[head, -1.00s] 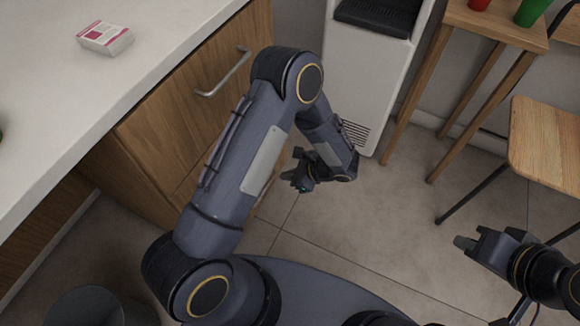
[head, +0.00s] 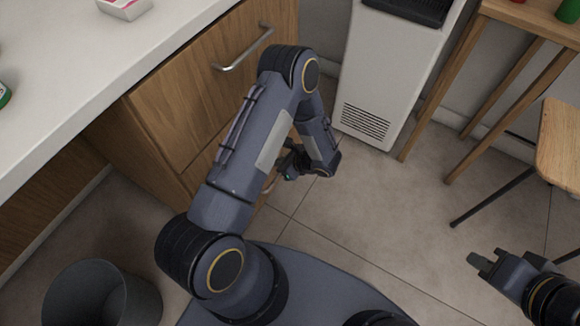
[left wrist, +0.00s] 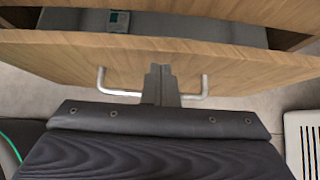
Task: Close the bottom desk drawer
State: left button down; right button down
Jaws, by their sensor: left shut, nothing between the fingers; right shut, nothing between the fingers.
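The wooden desk's upper drawer (head: 205,95) is shut, with a silver bar handle. Below it, the bottom drawer is mostly hidden by my left arm in the head view. In the left wrist view a wooden drawer front (left wrist: 240,68) with a silver handle (left wrist: 205,88) stands out, and a grey space shows behind its top edge, so it looks partly open. My left gripper (head: 288,165) is shut and empty, low by the desk front. Its fingers (left wrist: 160,82) overlap the middle of the handle; contact is unclear. My right gripper (head: 480,260) is shut and empty, over open floor.
A white counter (head: 90,75) tops the desk, with a pink-and-white box (head: 125,8) on it. A dark bin (head: 100,295) stands at lower left. A white floor unit (head: 385,75), a wooden table (head: 520,22) and a chair (head: 558,150) stand beyond. The middle floor is clear.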

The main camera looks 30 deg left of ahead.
pick_arm(q)
jog(key=shift+a, duration=0.4)
pick_arm(e)
jog(key=shift+f, duration=0.1)
pick_arm(q)
jog(key=a, duration=0.4)
jog(key=shift+w+a+b, duration=0.2)
jog(key=shift+b, duration=0.2)
jog(key=shift+a+r, duration=0.1)
jog(key=shift+a, duration=0.25)
pick_arm(e)
jog(key=shift+d+f, duration=0.1)
jog(key=shift+f, duration=0.25)
